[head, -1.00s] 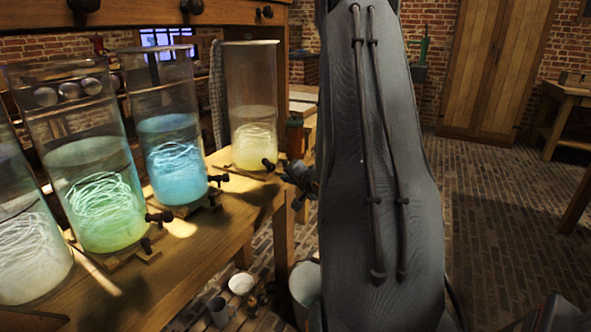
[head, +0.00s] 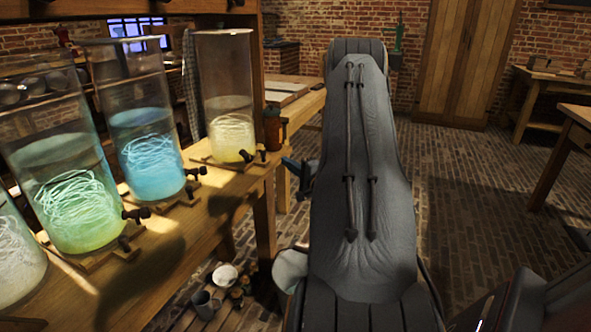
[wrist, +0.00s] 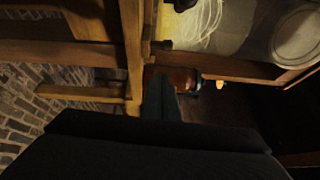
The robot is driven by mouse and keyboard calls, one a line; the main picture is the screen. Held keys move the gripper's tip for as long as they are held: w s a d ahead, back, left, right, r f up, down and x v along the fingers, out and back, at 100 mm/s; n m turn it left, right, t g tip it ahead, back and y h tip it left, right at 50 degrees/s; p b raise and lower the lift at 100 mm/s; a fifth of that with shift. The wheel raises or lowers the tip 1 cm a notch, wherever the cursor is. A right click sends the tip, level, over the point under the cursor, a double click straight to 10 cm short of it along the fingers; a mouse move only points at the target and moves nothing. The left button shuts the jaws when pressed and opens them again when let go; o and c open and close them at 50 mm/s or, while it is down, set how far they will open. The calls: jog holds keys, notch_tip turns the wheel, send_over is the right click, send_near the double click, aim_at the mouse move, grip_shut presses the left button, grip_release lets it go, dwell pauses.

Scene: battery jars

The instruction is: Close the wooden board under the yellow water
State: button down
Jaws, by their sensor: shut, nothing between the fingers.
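The yellow-water jar (head: 230,118), a clear cylinder with pale tangled strands, stands at the far end of the bench in the head view. Its wooden board (head: 214,163) lies under it, with dark knobs at the front right. In the wrist view the jar (wrist: 215,22) is at the upper right, with dark knobs beside it. My gripper (head: 297,168) shows as a small bluish part right of the bench, partly hidden by my arm. In the wrist view my gripper (wrist: 160,88) is shut and empty, pointing toward a reddish-brown jar (wrist: 183,76). I cannot tell whether it touches anything.
Blue (head: 152,165) and green (head: 80,208) jars on boards line the bench (head: 185,235) to the left. A reddish-brown jar (head: 272,130) stands right of the yellow one. A white bowl (head: 225,276) and a bucket (head: 290,268) are below. The brick floor (head: 465,210) at right is mostly clear.

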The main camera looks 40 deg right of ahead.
jog(key=w, duration=0.1)
jog(key=w+a, duration=0.1)
jog(key=w, duration=0.1)
jog(key=w+a, duration=0.1)
jog(key=w, duration=0.1)
jog(key=shift+w+r, duration=0.2)
jog(key=shift+w, duration=0.1)
